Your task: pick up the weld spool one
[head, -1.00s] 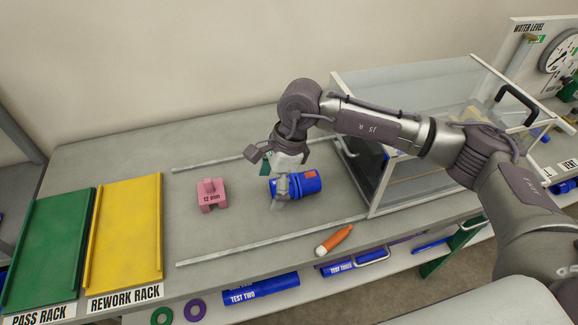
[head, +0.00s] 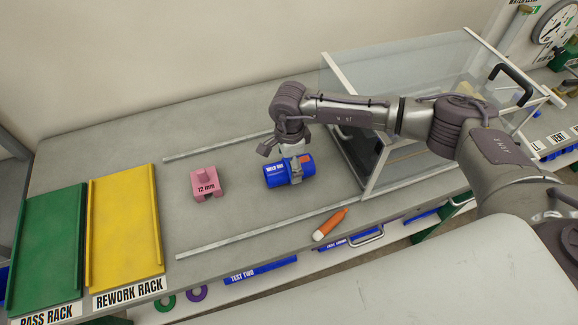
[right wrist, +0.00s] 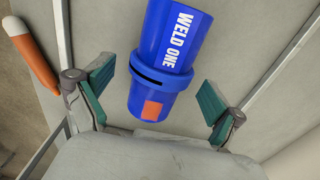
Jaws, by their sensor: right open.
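The weld spool one (head: 275,175) is a blue cylinder with an orange patch, lying on the grey bench between two rails. In the right wrist view the spool (right wrist: 168,55) shows its WELD ONE lettering and a dark slot. My right gripper (head: 296,168) is above the spool, pointing down. In the right wrist view its green-padded fingers (right wrist: 158,92) are open, one on each side of the spool, with gaps visible on both sides. Part of the spool is hidden by the gripper in the head view. My left gripper is not in view.
A pink 12 mm block (head: 207,184) stands left of the spool. An orange-and-white tool (head: 330,224) lies near the bench's front edge. A clear-walled box (head: 400,75) stands on the right. Green (head: 45,240) and yellow (head: 125,225) racks are at the left.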

